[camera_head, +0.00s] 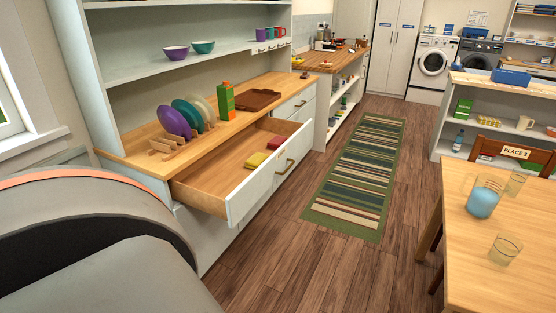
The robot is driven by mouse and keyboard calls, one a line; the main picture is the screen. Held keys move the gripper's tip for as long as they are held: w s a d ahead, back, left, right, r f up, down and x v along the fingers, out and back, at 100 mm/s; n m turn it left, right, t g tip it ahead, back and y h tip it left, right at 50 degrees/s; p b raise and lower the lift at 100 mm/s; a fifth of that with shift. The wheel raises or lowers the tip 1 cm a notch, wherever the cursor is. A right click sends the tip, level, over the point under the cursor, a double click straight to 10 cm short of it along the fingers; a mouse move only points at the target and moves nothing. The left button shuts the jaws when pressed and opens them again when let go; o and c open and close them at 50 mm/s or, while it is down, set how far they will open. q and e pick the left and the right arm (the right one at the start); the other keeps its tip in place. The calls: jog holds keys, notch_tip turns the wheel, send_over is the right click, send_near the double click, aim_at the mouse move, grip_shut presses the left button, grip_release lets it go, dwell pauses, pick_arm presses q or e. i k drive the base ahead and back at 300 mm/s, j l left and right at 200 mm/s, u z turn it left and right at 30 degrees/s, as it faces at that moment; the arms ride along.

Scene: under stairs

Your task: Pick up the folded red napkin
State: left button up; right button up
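The folded red napkin (277,143) lies in an open drawer (232,178) of the pale cabinet on the left. A folded yellow napkin (256,160) lies in the same drawer, nearer to me and apart from the red one. The drawer is pulled out toward the aisle, and both napkins are near its front right part. Neither of my grippers is in view.
On the counter (134,151) above stand a rack of plates (174,122), a green carton (226,100) and a brown tray (257,99). A striped rug (355,175) covers the aisle floor. A wooden table (470,235) with glasses stands at right. The brown floor between is clear.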

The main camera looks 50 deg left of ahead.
aim_at(277, 141)
jog(key=u, duration=1.55)
